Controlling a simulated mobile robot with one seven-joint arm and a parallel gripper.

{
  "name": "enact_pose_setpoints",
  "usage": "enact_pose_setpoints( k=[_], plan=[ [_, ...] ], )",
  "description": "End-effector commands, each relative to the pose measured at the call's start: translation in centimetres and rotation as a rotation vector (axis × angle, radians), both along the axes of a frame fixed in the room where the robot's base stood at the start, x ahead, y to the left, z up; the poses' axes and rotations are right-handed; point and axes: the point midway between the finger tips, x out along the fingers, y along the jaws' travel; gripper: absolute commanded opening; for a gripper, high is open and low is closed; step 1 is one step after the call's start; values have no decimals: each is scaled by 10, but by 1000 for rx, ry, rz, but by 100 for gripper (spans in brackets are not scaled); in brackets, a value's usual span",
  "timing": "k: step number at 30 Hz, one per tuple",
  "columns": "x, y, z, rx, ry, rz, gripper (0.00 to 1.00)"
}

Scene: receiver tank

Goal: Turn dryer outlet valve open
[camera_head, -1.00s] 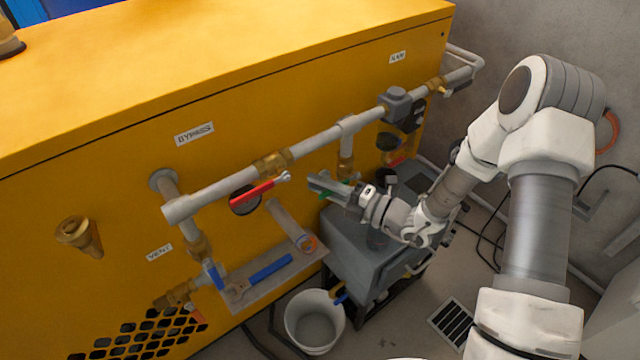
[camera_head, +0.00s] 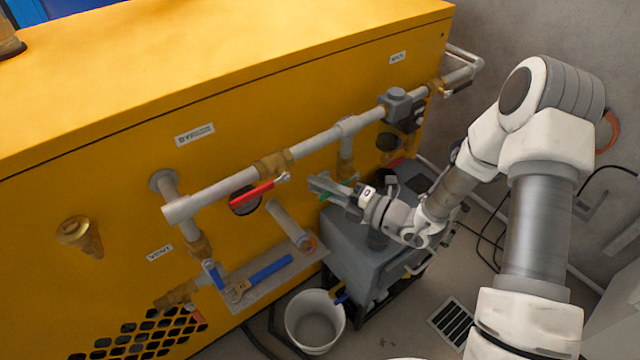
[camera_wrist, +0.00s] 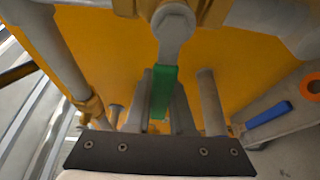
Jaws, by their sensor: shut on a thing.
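A green lever handle (camera_wrist: 163,90) with a bare metal root hangs from a brass valve (camera_wrist: 205,10) at the top of the wrist view. I take it to be the dryer outlet valve's handle; no label on it is readable. My gripper (camera_head: 318,184) is shut on this green handle, with a finger on each side of it. In the head view the gripper points left, just below the grey pipe, and mostly hides the handle.
A red-handled valve (camera_head: 258,193) sits on the grey pipe (camera_head: 230,190) to the left. A small shelf (camera_head: 285,277) holds a blue-handled tool (camera_head: 270,267). A white bucket (camera_head: 314,320) and a grey unit (camera_head: 360,255) stand below. The yellow cabinet (camera_head: 110,170) is behind.

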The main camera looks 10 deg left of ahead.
Motion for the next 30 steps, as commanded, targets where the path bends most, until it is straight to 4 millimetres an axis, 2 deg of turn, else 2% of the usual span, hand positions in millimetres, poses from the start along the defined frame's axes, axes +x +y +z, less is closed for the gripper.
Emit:
enact_pose_setpoints(
  k=[14,30],
  plan=[
    [4,-5,-27,-232,-258,0,0],
    [22,-20,-61,-548,-612,0,0]
  ],
)
